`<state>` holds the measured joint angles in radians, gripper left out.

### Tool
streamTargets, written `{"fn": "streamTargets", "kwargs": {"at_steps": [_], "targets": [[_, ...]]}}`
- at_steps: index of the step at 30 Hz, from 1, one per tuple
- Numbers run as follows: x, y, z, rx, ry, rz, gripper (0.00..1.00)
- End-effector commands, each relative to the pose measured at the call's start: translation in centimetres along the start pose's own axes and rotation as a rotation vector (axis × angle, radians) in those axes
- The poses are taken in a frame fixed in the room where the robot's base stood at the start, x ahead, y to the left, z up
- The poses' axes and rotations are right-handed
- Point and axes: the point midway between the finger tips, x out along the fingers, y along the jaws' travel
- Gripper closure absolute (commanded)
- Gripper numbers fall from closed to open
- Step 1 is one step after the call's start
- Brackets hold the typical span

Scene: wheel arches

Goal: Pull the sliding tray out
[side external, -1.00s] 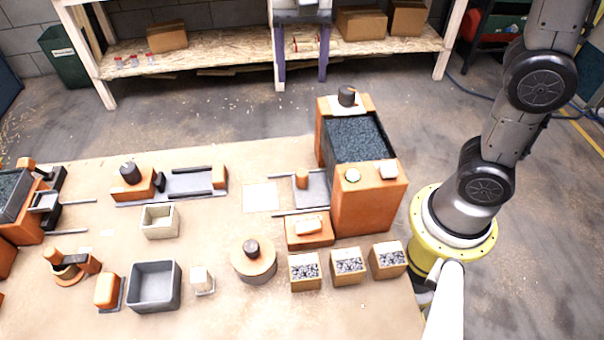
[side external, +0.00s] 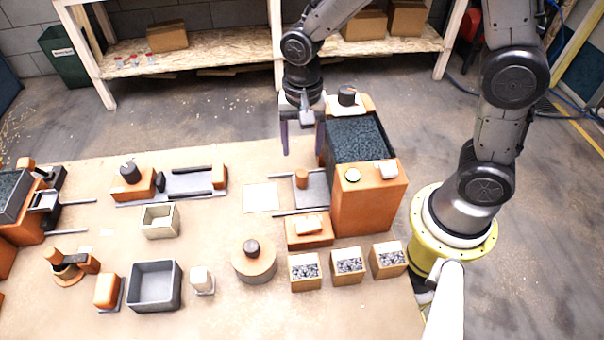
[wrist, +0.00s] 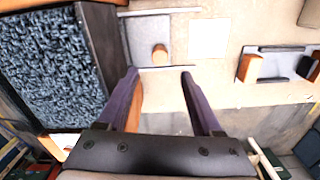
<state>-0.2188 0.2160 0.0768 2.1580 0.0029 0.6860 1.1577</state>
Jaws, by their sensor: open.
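The sliding tray (side external: 317,190) is a grey plate between two thin rails, set against the left side of the tall orange box with dark granules. An orange upright knob (side external: 301,179) stands on its left part. In the wrist view, the tray (wrist: 146,30) and its knob (wrist: 159,52) are just beyond my fingertips. My gripper (side external: 302,152) has two long purple fingers, spread apart with nothing between them. It hangs above the table's back edge, behind the knob and apart from it. In the wrist view, my gripper (wrist: 159,75) lines up with the knob.
The orange box (side external: 368,202) rises right of the tray, its granules (side external: 357,139) near my right finger. An orange block (side external: 309,232) with a pale top sits in front of the tray. A white sheet (side external: 261,197) lies flat to the left. Several small gravel boxes stand in front.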

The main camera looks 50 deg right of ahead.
Motion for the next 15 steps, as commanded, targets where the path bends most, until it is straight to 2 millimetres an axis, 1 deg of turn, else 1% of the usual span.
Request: {"fn": "streamTargets", "kwargs": {"at_steps": [1, 3, 9, 12, 15], "targets": [[1.2, 0.1, 0.1, 0.000, -0.003, 0.008, 0.33], [2.6, 0.1, 0.1, 0.000, -0.003, 0.007, 0.33], [6.3, 0.1, 0.1, 0.000, -0.003, 0.006, 0.33], [7.8, 0.1, 0.1, 0.000, -0.002, 0.005, 0.33], [8.9, 0.1, 0.1, 0.000, -0.002, 0.004, 0.33]]}}
